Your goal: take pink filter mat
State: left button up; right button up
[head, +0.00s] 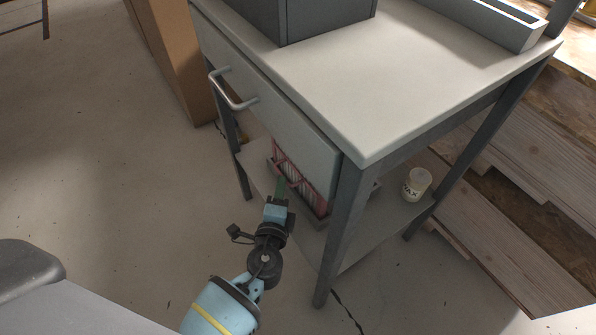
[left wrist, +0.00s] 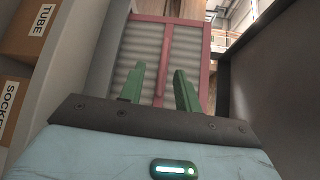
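The pink filter mat has a pink frame around pale pleats. In the head view the pink filter mat (head: 300,182) stands upright in a tray on the table's lower shelf, partly hidden behind the drawer front and my left gripper. It also shows in the left wrist view (left wrist: 152,52), ahead of the fingers. My left gripper (head: 281,188) reaches in from the left at shelf height, in front of the mat. In the left wrist view its two green fingers (left wrist: 158,88) are apart with nothing between them. I cannot tell whether they touch the mat. My right gripper is not in view.
The table (head: 375,80) has a drawer with a metal handle (head: 233,92) above the shelf. A table leg (head: 340,235) stands right of my left gripper. A WAX jar (head: 417,185) is on the shelf. Boxes labelled TUBE (left wrist: 42,28) and SOCKET (left wrist: 12,100) show at left in the wrist view.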

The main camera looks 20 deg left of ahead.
aim_at(291, 176)
pick_arm(q)
jog(key=shift+b+x, duration=0.35)
jog(key=shift+x, duration=2.25)
jog(key=shift+r, duration=0.25)
grip_shut()
